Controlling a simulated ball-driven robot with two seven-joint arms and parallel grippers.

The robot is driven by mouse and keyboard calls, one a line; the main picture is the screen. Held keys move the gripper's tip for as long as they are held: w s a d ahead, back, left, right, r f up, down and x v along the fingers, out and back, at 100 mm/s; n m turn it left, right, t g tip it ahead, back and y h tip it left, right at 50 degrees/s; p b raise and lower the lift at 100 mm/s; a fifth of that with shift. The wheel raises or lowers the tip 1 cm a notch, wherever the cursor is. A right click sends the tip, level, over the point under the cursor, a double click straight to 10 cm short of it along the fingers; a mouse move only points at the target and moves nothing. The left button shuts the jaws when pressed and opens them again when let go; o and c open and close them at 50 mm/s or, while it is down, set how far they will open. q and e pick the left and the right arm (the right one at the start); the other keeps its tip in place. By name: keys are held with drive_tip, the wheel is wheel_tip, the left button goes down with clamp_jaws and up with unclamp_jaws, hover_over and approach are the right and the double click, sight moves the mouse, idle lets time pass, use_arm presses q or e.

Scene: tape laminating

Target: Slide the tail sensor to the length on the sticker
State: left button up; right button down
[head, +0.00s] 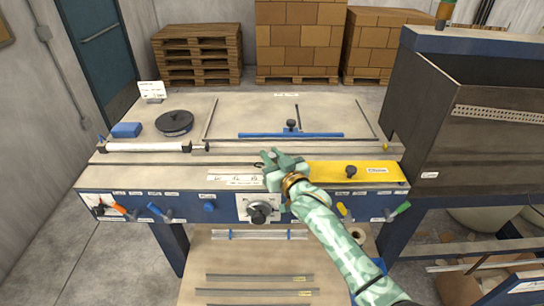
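My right gripper (274,157) reaches in from the lower right over the front middle of the workbench (170,175). Its fingers are small here, and I cannot tell whether they are open or shut. A small dark part (257,163) shows just left of the fingers on the front rail; I cannot tell whether it is the tail sensor or whether the fingers touch it. A white sticker strip (228,178) lies on the bench front left of my wrist; its print is too small to read. My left gripper is not in view.
A yellow plate (330,172) with a black knob lies right of the gripper. A blue bar (310,135) with a knob lies behind. A black reel (174,122) and blue block (126,130) sit at left. The front panel holds a dial (259,212) and several levers.

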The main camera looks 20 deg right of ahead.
sight(255, 170)
drive_tip(key=shift+w+a+b, duration=0.15)
drive_tip(key=shift+w+a, duration=0.1)
drive_tip(key=shift+a, duration=0.6)
drive_tip(key=shift+w+a+b, duration=0.1)
drive_tip(key=shift+w+a, duration=0.15)
drive_tip(key=shift+a, duration=0.55)
drive_tip(key=shift+w+a+b, duration=0.15)
drive_tip(key=shift+w+a, duration=0.1)
drive_tip(key=shift+a, duration=0.6)
drive_tip(key=shift+d, duration=0.1)
drive_tip(key=c, duration=1.3)
unclamp_jaws()
drive_tip(key=shift+s, duration=0.15)
drive_tip(key=s+d, duration=0.1)
drive_tip(key=s, duration=0.4)
drive_tip(key=s+d, duration=0.1)
drive_tip(key=s, duration=0.4)
drive_tip(key=s+d+p, duration=0.1)
drive_tip(key=s, duration=0.4)
drive_tip(key=shift+s, duration=0.4)
